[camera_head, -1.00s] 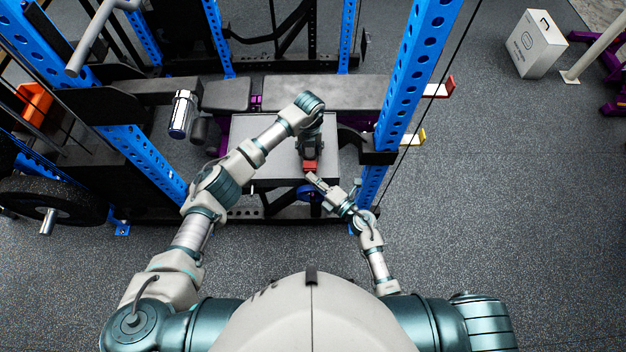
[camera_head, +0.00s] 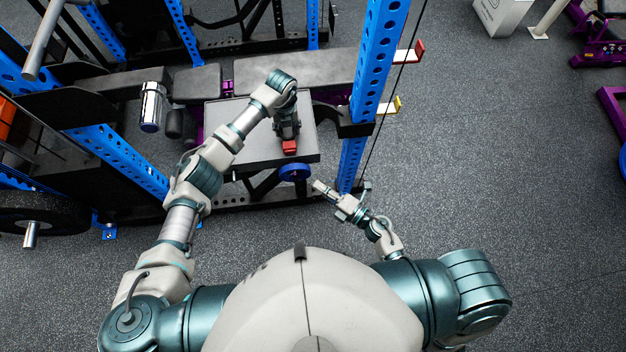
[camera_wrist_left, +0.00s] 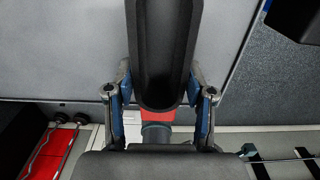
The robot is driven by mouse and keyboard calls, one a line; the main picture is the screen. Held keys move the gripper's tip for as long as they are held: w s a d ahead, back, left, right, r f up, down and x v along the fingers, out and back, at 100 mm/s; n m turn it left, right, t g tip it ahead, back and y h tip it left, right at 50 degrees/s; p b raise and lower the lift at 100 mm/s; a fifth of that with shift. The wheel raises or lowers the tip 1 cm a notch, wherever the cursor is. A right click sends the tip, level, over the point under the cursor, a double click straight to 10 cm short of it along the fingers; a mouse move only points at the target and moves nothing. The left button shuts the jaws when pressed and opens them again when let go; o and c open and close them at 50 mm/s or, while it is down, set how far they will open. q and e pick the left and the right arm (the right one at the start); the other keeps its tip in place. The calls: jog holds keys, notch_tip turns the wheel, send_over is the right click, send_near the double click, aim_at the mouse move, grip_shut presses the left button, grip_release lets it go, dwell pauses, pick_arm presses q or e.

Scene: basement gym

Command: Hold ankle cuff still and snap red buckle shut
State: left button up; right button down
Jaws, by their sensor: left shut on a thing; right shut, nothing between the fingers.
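The red buckle (camera_head: 289,147) shows at the front edge of a grey platform (camera_head: 225,112), just below my left gripper (camera_head: 288,134). In the left wrist view, the dark, trough-shaped ankle cuff (camera_wrist_left: 166,50) lies between the two fingers of my left gripper (camera_wrist_left: 158,88), which is shut on it. A red part of the buckle (camera_wrist_left: 170,114) shows below the cuff's rounded end. Whether the buckle is fastened cannot be told. My right gripper (camera_head: 319,186) is shut and empty, below and to the right of the buckle, apart from it.
A blue rack upright (camera_head: 366,95) stands close to the right of the platform, near my right gripper. A dark bench (camera_head: 335,66) lies behind the platform. A weight plate (camera_head: 35,205) is at the left. Open floor (camera_head: 500,170) lies to the right.

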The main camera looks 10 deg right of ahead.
dwell(0.3)
pick_arm(q)
jog(key=o, duration=1.4)
jog(key=shift+w+f, duration=0.1)
jog(key=shift+c, duration=0.2)
